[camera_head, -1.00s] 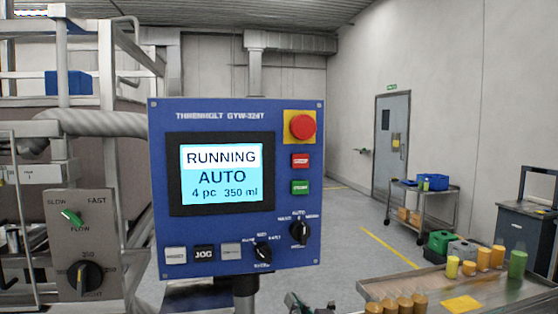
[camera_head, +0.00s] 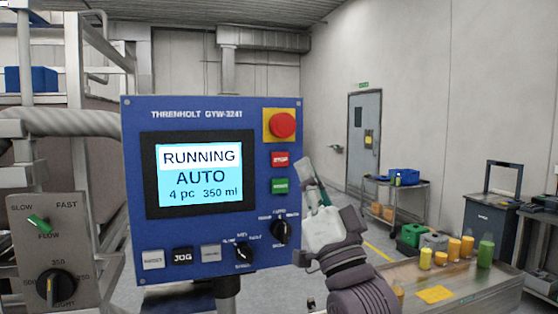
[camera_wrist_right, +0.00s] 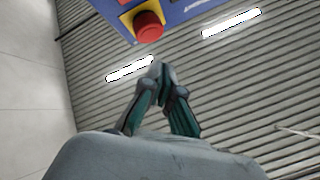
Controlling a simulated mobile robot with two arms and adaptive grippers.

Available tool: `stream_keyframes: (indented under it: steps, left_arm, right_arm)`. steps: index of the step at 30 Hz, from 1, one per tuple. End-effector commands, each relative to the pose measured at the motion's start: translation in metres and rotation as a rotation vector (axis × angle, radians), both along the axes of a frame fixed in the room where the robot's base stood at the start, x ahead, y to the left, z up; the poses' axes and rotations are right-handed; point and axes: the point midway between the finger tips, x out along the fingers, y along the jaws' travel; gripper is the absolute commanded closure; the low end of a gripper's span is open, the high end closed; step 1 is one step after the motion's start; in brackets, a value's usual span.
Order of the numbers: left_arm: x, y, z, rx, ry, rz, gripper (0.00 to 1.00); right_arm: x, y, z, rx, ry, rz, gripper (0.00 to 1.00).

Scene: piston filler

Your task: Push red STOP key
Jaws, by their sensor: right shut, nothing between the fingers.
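In the right wrist view, the shut fingertips (camera_wrist_right: 160,65) point up below the mushroom button (camera_wrist_right: 148,26). My left gripper is not in view.
The screen (camera_head: 200,175) reads RUNNING, AUTO, 4 pc, 350 ml. Rotary switches (camera_head: 281,231) and several keys line the panel's lower part. A table (camera_head: 400,272) with bottles stands at right. A grey box with knobs (camera_head: 50,240) stands at left.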

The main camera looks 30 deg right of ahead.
Motion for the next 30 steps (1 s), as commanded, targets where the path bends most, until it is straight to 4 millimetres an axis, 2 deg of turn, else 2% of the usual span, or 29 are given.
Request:
stream_keyframes:
  steps: [7, 11, 24, 30]
  left_arm:
    - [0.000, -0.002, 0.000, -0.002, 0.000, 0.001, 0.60]
    - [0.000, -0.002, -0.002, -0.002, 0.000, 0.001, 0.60]
    - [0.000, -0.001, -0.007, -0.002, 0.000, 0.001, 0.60]
    - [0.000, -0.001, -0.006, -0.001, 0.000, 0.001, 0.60]
  right_arm:
    - [0.002, 0.000, -0.001, -0.001, 0.002, 0.000, 1.00]
    - [0.009, -0.002, -0.001, 0.000, 0.004, -0.001, 1.00]
    - [0.066, -0.016, -0.001, -0.001, 0.005, -0.001, 1.00]
    - [0.082, -0.020, 0.000, 0.000, 0.004, -0.001, 1.00]
